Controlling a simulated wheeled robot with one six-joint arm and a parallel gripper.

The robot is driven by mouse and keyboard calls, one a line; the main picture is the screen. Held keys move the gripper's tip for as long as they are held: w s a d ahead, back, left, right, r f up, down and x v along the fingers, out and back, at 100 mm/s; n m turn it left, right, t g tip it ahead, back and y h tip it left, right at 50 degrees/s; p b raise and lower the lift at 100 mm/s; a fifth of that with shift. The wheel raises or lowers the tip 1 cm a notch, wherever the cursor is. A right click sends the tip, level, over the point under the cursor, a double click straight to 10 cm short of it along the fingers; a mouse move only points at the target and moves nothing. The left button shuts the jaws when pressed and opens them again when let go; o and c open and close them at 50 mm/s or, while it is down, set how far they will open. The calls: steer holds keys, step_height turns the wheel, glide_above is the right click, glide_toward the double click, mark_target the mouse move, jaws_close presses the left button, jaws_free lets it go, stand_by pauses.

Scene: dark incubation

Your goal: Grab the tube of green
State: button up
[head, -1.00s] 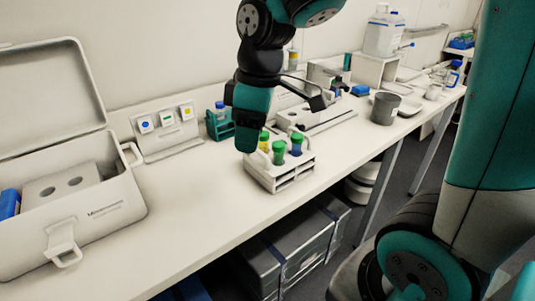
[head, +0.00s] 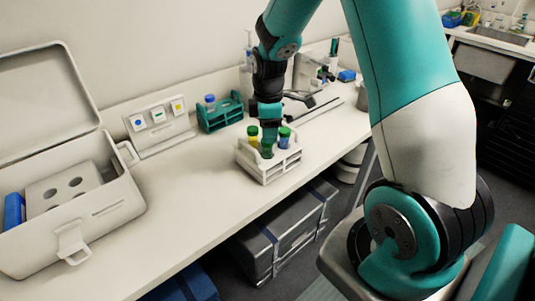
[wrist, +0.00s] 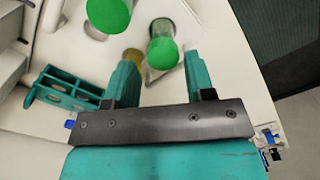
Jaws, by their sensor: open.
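A white tube rack (head: 262,172) stands on the bench in the head view. My gripper (head: 269,128) points down over the rack, just above the green tube. In the wrist view my gripper (wrist: 160,60) is open. A green cap (wrist: 163,53) lies between its finger tips, with a gap on both sides. A second green cap (wrist: 108,14) lies beyond the left finger. The tube bodies are mostly hidden.
A teal rack (head: 219,117) with a blue-capped bottle stands behind, left of the white rack. A stand with coloured labels (head: 160,127) and an open white box (head: 75,215) are further left. The bench front is clear between the box and the white rack.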

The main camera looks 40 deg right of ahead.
mark_target(267, 146)
steer(key=shift+a+f+p, duration=0.2)
steer(key=shift+f+p, duration=0.8)
steer(key=shift+f, duration=1.8)
steer(key=shift+c, duration=0.2)
steer(key=c, duration=0.7)
